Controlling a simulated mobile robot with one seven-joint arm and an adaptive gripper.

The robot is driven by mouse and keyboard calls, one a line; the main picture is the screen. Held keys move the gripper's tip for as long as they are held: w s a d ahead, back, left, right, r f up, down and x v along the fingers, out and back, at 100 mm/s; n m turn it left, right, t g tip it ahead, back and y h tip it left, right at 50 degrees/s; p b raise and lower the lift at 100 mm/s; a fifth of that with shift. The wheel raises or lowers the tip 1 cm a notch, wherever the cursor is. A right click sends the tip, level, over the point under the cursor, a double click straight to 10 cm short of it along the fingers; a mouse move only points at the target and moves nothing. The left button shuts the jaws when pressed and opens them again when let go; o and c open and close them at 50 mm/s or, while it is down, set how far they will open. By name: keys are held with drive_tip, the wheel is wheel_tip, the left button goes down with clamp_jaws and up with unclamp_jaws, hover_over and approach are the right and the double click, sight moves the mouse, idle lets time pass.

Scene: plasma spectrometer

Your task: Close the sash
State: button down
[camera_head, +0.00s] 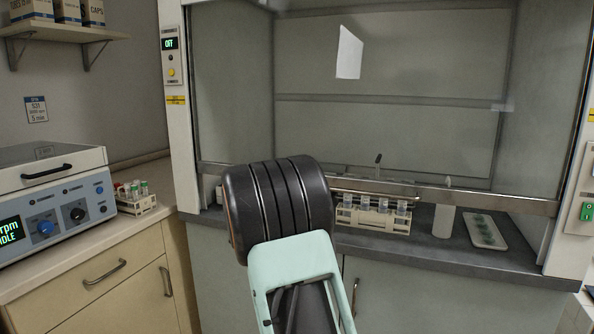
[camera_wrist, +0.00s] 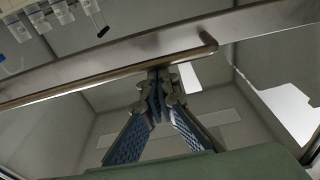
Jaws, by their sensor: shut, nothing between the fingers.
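The fume hood sash is a large clear pane with a metal bottom rail (camera_head: 480,197). The rail hangs above the dark hood worktop (camera_head: 400,240), leaving a low gap. A bar handle (camera_head: 385,194) runs along the rail; my arm hides its left part. In the wrist view the handle (camera_wrist: 110,73) crosses the picture at a slant, with the rail (camera_wrist: 265,20) beside it. My gripper (camera_wrist: 158,76) is shut and empty, its fingertips right by the handle near its right end. I cannot tell whether they touch it. In the head view my arm hides the gripper.
Inside the hood stand a rack of vials (camera_head: 372,215), a white bottle (camera_head: 444,220) and a tray (camera_head: 486,231). A control panel (camera_head: 171,58) reading OFF is on the left post. A centrifuge-like machine (camera_head: 50,200) and a tube rack (camera_head: 135,200) sit on the left counter.

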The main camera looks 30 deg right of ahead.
wheel_tip(320, 180, down, 15)
drive_tip(key=b, duration=0.7)
drive_tip(key=shift+r, duration=0.2)
